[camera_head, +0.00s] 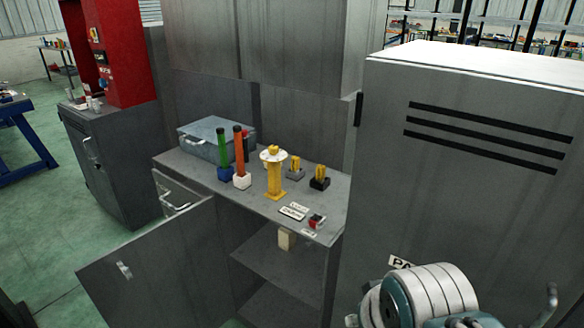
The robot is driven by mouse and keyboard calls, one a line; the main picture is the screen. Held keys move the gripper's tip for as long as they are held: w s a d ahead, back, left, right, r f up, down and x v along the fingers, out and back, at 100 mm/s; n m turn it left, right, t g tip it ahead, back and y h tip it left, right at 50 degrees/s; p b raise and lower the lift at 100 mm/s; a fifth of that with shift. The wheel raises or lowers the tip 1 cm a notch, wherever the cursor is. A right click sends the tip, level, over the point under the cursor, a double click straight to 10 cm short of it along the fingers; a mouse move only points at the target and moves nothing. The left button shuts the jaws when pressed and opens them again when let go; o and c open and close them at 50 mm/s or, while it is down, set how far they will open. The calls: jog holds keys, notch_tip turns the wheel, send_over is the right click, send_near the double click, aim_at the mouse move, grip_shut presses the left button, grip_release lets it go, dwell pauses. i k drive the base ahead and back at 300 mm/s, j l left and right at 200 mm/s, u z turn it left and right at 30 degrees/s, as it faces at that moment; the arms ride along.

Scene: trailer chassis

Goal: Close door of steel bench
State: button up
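The steel bench (330,200) is grey and stands in the middle of the view. Its door (165,275) is swung wide open toward the lower left, with a small light handle (124,270) near its outer left edge. The compartment (280,264) behind it shows a shelf and a small beige block (286,239). The lower part of the door and compartment is cut off by the picture's bottom edge. Part of my arm (425,295), white and teal, shows at the lower right, apart from the door. My gripper's fingertips cannot be made out.
A drawer (177,199) at the bench's left sticks out above the door. A blue-grey toolbox (213,137), colored tools and a yellow stand (273,175) are on top. A tall grey cabinet (450,170) stands close on the right. Green floor (60,215) is clear at left.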

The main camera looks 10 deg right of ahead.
aim_at(173, 274)
jog(key=l, duration=0.15)
jog(key=j+z, duration=0.3)
jog(key=j, duration=0.65)
jog(key=j+z, duration=0.3)
jog(key=j, duration=0.6)
jog(key=j+z, duration=0.2)
jog(key=j, duration=0.3)
jog(key=k+j+z, duration=0.15)
jog(key=j, duration=0.4)
jog(key=j+z, duration=0.2)
jog(key=j, duration=0.3)
jog(key=k+j+z, duration=0.15)
jog(key=j, duration=0.35)
jog(key=j+z, duration=0.2)
jog(key=j, duration=0.4)
jog(key=k+j+z, duration=0.2)
jog(key=j, duration=0.35)
jog(key=j+z, duration=0.15)
jog(key=j, duration=0.4)
jog(key=k+j, duration=0.1)
jog(key=j, duration=0.3)
jog(key=j+u, duration=0.1)
jog(key=j, duration=0.15)
jog(key=i+j+u, duration=0.15)
